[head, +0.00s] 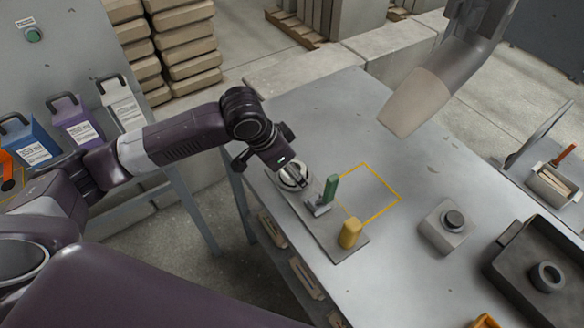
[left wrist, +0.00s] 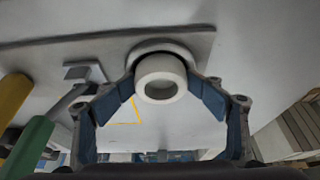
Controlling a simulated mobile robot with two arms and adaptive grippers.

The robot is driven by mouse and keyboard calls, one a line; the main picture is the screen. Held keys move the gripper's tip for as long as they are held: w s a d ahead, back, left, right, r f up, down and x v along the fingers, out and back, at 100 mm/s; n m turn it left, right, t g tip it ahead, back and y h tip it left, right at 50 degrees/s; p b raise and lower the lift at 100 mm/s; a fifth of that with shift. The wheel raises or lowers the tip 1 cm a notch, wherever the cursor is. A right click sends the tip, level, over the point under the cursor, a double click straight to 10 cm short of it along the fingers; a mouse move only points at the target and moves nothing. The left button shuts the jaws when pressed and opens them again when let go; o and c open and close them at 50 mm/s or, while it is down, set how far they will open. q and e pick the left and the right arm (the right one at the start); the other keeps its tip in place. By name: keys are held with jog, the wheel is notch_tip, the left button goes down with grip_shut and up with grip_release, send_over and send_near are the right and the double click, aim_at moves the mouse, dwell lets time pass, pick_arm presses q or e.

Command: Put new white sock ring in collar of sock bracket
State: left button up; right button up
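The white sock ring (left wrist: 160,78) is between the blue-padded fingers of my left gripper (left wrist: 162,88), which appear to touch it on both sides. In the left wrist view the ring overlaps the round grey collar (left wrist: 163,48) of the sock bracket. I cannot tell how deep it sits in the collar. In the head view my left gripper (head: 291,176) is over the collar end of the bracket plate (head: 325,237), and its fingers partly hide the ring. A green handle (head: 331,188), a grey clamp (head: 318,207) and a yellow post (head: 350,233) stand on the plate. My right gripper is not in view.
A yellow outline (head: 383,188) marks the table beside the plate. A grey block with a dark knob (head: 447,228) and a dark tray holding a grey ring (head: 547,277) stand to the right. A grey spout (head: 420,98) hangs over the table's back.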

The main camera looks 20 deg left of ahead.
pick_arm(q)
jog(key=shift+s+a+f, duration=0.1)
jog(key=shift+s+f, duration=0.2)
jog(key=shift+f, duration=0.4)
jog(key=shift+s+a+r, duration=0.1)
jog(key=shift+s+r, duration=0.05)
jog(key=shift+s, duration=0.05)
jog(key=shift+w+r, duration=0.1)
jog(key=w+v, duration=0.1)
jog(key=v, duration=1.2)
jog(key=shift+r+b, duration=0.3)
jog(key=shift+r, duration=0.05)
